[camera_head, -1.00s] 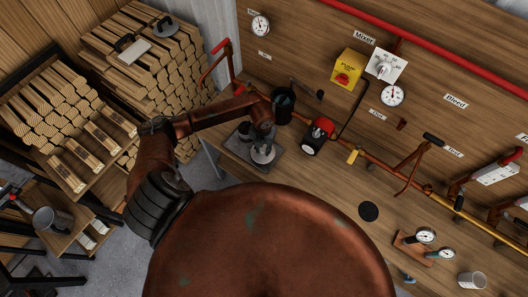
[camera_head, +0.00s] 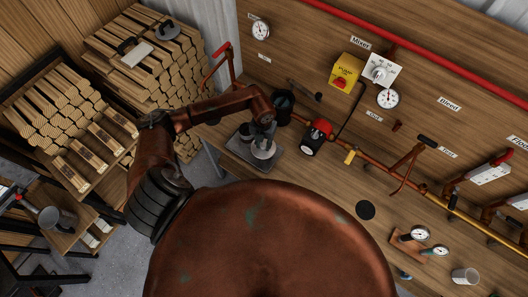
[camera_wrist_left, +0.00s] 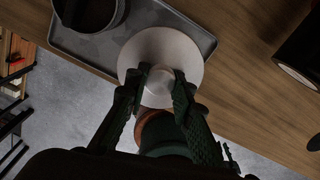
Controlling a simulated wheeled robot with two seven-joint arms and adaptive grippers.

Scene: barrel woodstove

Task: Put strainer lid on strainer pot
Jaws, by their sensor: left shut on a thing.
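The strainer lid is a pale round disc with a knob in its middle; it shows in the left wrist view (camera_wrist_left: 190,48) and in the head view (camera_head: 265,153). My left gripper (camera_wrist_left: 161,84) is shut on the lid's knob, with a finger on each side; it also shows in the head view (camera_head: 263,143). The lid is over the right part of a grey tray (camera_wrist_left: 150,17); I cannot tell whether it touches the tray. A dark round pot, apparently the strainer pot (camera_wrist_left: 97,12), stands open on the tray beside the lid and is partly cut off. My right gripper is not in view.
The tray lies near the edge of a wooden bench (camera_head: 318,185). A dark bucket (camera_head: 284,106) and a red-and-black device (camera_head: 317,136) stand behind and right of it. Pipes and gauges (camera_head: 387,98) line the wall. Stacked firewood (camera_head: 150,70) is at the left.

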